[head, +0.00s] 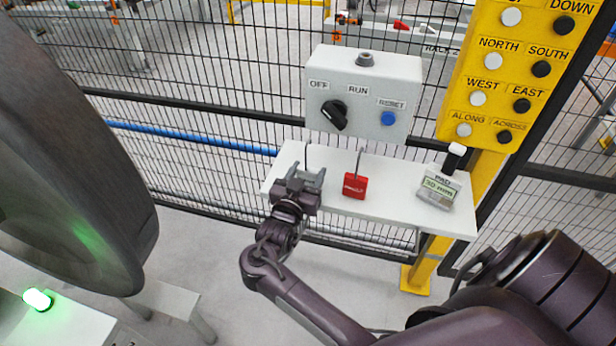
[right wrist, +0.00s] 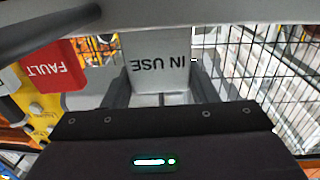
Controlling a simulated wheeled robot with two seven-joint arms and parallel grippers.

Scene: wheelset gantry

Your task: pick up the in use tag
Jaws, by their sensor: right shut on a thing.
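The in use tag (right wrist: 158,68) is a pale grey plate with dark "IN USE" lettering, upside down in the right wrist view. It sits between the two fingers of my right gripper (right wrist: 160,98), which is shut on it. In the head view my right gripper (head: 300,181) is at the left end of a white shelf (head: 390,205) and mostly hides the tag. A thin dark hook (head: 307,157) rises just behind the gripper. Whether the tag still touches the hook or shelf, I cannot tell. My left gripper is not in view.
A red fault tag (head: 355,186) is close to the right of the gripper, also in the wrist view (right wrist: 54,66). A pad block (head: 438,190) stands farther right. A grey switch box (head: 362,95) and yellow button panel (head: 500,75) are behind, before mesh fencing.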

